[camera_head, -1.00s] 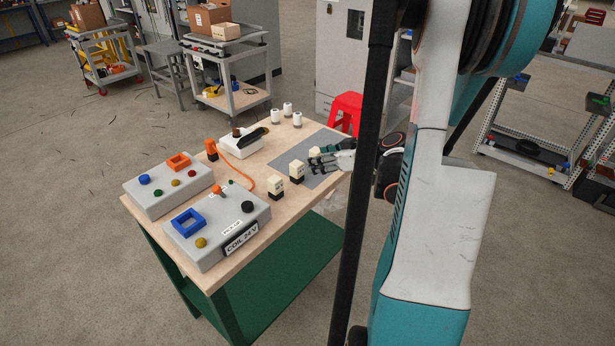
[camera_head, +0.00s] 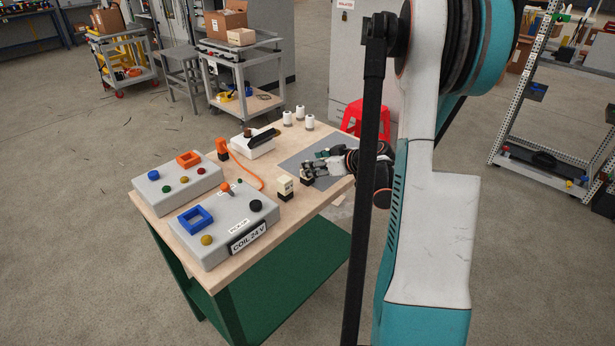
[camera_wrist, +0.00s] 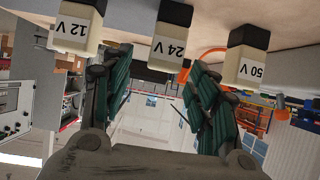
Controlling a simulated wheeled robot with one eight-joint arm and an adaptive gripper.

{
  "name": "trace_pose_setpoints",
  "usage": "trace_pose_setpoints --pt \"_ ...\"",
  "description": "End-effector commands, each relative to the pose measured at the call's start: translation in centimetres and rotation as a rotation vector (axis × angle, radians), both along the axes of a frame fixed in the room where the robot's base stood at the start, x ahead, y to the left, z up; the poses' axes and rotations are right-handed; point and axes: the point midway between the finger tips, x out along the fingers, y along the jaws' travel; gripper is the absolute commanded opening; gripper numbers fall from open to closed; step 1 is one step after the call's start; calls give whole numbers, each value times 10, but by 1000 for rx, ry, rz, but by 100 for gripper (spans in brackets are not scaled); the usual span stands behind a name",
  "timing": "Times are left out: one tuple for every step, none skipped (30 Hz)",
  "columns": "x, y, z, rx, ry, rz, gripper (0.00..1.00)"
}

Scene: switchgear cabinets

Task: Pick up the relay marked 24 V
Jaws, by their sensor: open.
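In the wrist view, which is upside down, three cream relays with black bases stand in a row. The relay marked 24 V (camera_wrist: 171,38) is in the middle, between the 12 V relay (camera_wrist: 77,30) and the 50 V relay (camera_wrist: 246,52). My gripper (camera_wrist: 160,64) is open, its green-padded fingers on either side of the 24 V relay's line and apart from it. In the head view my gripper (camera_head: 309,171) is low over the table beside a partly hidden relay (camera_head: 305,180). Another relay (camera_head: 285,187) stands nearer the front. Their labels are unreadable there.
The wooden table (camera_head: 285,221) carries a grey box labelled COIL 24 V (camera_head: 226,225), a second grey box (camera_head: 177,188), a white device (camera_head: 252,147) with a black top, and an orange cable (camera_head: 247,174). Several white cylinders (camera_head: 298,115) stand at the back. A red stool (camera_head: 366,118) is behind.

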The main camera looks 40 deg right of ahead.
Motion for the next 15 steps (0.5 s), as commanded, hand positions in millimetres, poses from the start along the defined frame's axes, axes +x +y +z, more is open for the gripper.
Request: trace_pose_setpoints --pt "7 3 -8 -1 0 3 54" --pt "11 5 -11 -2 0 3 54" --pt "16 6 -14 -2 0 3 54" --pt "20 5 -15 -1 1 3 54" --pt "23 5 -17 -1 1 3 54" --pt "27 6 -18 0 0 1 54" --pt "29 6 -19 0 0 1 54" --pt "30 6 -19 -1 0 0 54" --pt "31 6 -19 -1 0 0 54" --pt "31 6 -18 -1 0 0 54" --pt "31 6 -18 0 0 -1 54" --pt "31 6 -18 0 0 -1 54" --pt "30 6 -18 0 0 -1 54" --pt "30 6 -18 0 0 -1 54" --pt "30 6 -18 0 0 0 45"
